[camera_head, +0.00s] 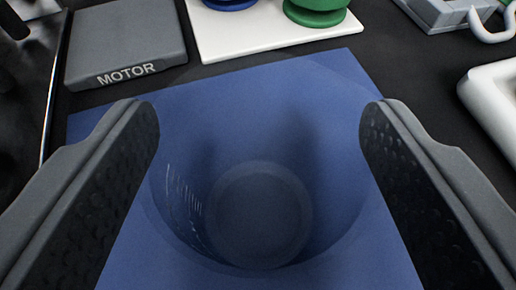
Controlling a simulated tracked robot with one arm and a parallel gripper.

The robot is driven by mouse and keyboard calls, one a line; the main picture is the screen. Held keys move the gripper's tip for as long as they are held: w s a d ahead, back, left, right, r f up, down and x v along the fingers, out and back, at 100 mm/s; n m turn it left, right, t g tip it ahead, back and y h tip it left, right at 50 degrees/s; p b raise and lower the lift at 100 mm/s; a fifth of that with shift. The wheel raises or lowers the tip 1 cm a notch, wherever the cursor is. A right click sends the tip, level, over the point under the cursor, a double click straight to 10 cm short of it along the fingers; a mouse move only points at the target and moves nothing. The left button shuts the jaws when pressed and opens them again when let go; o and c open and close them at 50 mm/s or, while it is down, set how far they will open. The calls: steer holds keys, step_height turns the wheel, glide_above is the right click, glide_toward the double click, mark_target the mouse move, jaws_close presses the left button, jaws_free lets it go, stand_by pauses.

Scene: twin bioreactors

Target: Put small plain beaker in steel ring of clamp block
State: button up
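A clear, empty beaker (260,213) shows from above, in the middle of the view. Its round base is in the lower middle, and faint white graduation marks run up its left wall. The blue surface shows through the glass. My gripper (259,125) has its two dark, dimpled fingers wide apart, one on each side of the beaker. I cannot tell whether the pads touch the glass, or whether the beaker rests on the surface or is held just above it. I see neither the clamp block nor its steel ring.
A blue mat (101,122) lies under the beaker. A grey block marked MOTOR (127,45) is at the upper left. A white plate (270,37) with a blue part and a green part (316,10) is at the back. Pale objects (495,100) stand at the right on the dark bench.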

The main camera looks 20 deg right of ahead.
steer(key=shift+r, duration=0.1)
steer(key=v, duration=1.2)
steer(key=shift+p, duration=0.4)
